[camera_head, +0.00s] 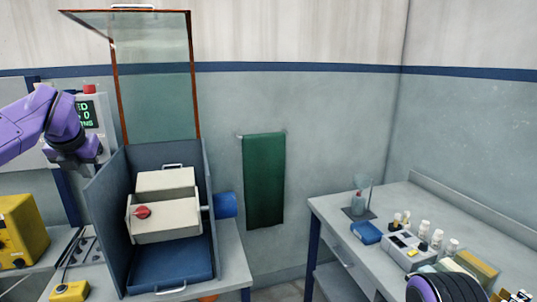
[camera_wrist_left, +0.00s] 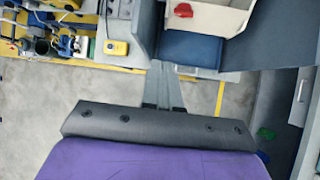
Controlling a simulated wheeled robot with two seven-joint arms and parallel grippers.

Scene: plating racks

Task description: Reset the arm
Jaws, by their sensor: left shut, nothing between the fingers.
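My left arm, purple, comes in from the left in the head view. Its dark gripper (camera_head: 78,160) hangs beside the blue-grey open-fronted cabinet, at its upper left. In the left wrist view the two grey fingers (camera_wrist_left: 165,88) lie together, shut and empty, over the floor in front of the cabinet. The cabinet (camera_head: 105,205) holds a cream box (camera_head: 170,215) with a red knob (camera_head: 141,212) and a blue tray (camera_head: 172,268) below. Its glass door (camera_head: 157,80) is raised. My right gripper is not in view.
A display panel with a red button (camera_head: 89,89) is behind my left arm. A yellow box (camera_head: 20,232) and a small yellow control box (camera_head: 70,291) stand at left. A grey bench (camera_head: 335,218) with bottles (camera_head: 424,229) is at right. A green towel (camera_head: 264,180) hangs between.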

